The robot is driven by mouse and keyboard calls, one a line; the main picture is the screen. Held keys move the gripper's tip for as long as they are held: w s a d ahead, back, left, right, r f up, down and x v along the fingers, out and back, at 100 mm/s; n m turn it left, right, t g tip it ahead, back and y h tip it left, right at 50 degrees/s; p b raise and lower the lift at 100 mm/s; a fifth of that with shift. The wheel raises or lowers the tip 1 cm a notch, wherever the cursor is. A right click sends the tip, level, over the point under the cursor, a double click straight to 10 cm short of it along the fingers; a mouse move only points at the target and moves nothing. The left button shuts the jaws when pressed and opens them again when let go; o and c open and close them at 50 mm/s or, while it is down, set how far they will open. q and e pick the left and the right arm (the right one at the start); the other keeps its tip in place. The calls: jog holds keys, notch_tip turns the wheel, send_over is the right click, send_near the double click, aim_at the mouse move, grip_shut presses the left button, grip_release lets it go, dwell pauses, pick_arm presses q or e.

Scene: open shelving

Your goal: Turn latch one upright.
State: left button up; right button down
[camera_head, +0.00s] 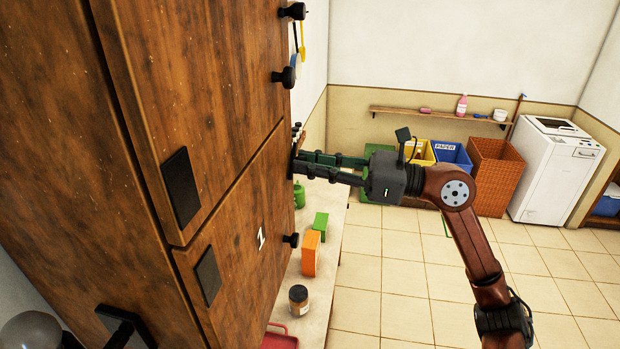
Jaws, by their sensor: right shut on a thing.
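The wooden door marked with a white 1 (262,237) is closed in the cabinet front at the left. My right gripper (299,164) reaches in from the right, with its fingers shut at the far edge of this door, near its upper corner. It is shut on a small dark part there, which I take to be latch one; the fingers hide most of it, so I cannot tell its angle. My left gripper is not in view.
Dark knobs (291,240) stick out from the cabinet edge. Below, a counter holds an orange box (311,253), a green box (320,226), a jar (299,300) and a red tray (279,338). Bins and a white washer (556,170) stand across the open tiled floor.

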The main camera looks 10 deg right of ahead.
jog(key=shift+f+n+y+b, duration=0.1)
jog(key=shift+n+y+b, duration=0.2)
jog(key=shift+n+b, duration=3.55)
jog(key=shift+n+p, duration=0.5)
jog(key=shift+n, duration=0.15)
jog(key=c, duration=1.8)
grip_release()
jog(key=shift+o, duration=0.2)
jog(key=r+v, duration=0.1)
jog(key=v, duration=1.1)
jog(key=shift+w+f, duration=0.2)
jog(key=shift+f, duration=0.1)
jog(key=shift+d, duration=0.15)
